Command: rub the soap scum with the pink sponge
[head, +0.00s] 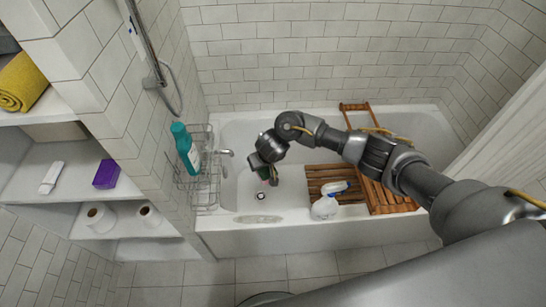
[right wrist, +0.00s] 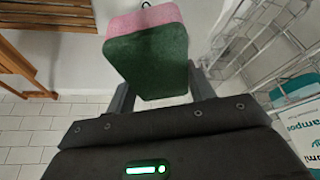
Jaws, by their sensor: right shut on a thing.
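The pink sponge (right wrist: 150,58) has a dark green scrubbing side and fills the upper middle of the right wrist view. My right gripper (head: 266,176) is shut on it, over the drain end of the bathtub (head: 218,238). In the head view the gripper mostly hides the sponge. A faint greyish smear (head: 258,219), which looks like the soap scum, lies on the tub's front rim, below and apart from the gripper. My left gripper is not in view.
A wire caddy (head: 207,172) with a teal shampoo bottle (head: 185,149) and the faucet (head: 226,153) are left of the gripper. Shelves (head: 55,181) stand far left.

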